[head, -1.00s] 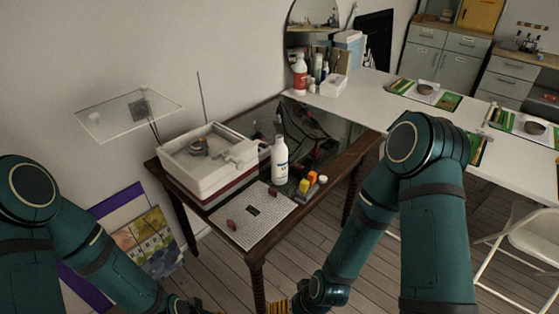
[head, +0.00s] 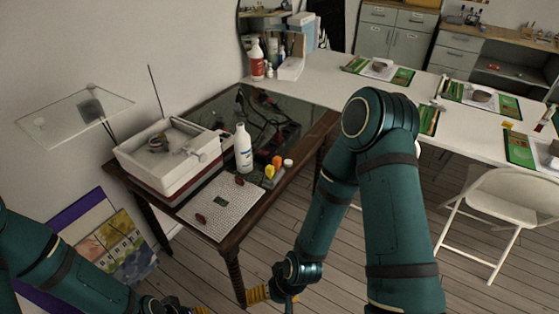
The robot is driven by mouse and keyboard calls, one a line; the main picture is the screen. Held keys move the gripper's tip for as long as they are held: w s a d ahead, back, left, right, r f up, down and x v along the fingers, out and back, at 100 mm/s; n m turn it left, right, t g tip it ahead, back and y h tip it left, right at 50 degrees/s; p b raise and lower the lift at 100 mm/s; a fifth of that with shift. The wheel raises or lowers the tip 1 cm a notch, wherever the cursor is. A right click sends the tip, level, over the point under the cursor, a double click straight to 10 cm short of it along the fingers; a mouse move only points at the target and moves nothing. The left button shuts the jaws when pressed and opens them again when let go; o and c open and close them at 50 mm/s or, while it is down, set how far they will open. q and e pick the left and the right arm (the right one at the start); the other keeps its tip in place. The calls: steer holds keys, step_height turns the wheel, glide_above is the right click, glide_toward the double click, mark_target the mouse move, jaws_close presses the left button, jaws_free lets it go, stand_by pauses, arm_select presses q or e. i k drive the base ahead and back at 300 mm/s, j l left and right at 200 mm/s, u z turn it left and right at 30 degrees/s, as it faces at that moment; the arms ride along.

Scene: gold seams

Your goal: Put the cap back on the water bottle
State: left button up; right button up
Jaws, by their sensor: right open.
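A white water bottle (head: 243,152) with a dark label stands upright on the dark wooden table (head: 262,205). Its mouth is too small to read clearly. A small round white piece that looks like the cap (head: 288,163) sits to the right of the bottle, beside orange and yellow items and apart from the bottle. My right gripper (head: 258,295), with yellow fingers, is open and empty, low in front of the table and below its top. My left gripper (head: 190,309) is only partly in view at the bottom edge, so its jaws cannot be read.
A white perforated mat (head: 232,207) with small red pieces lies at the table's front. A white box-like tray (head: 170,155) stands at the left. Yellow and orange items (head: 270,172) crowd the bottle's right side. A long white table (head: 345,100) and folding chair (head: 490,205) are to the right.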

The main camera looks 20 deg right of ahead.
mark_target(241, 139)
steer(key=i+l+u, duration=0.1)
steer(key=l+u, duration=0.15)
steer(key=u, duration=0.15)
steer(key=i+l+u, duration=0.1)
steer(key=l+u, duration=0.2)
steer(key=u, duration=0.15)
steer(key=l+u, duration=0.3)
steer(key=l, duration=0.65)
steer(key=l+u, duration=0.1)
steer(key=l, duration=2.1)
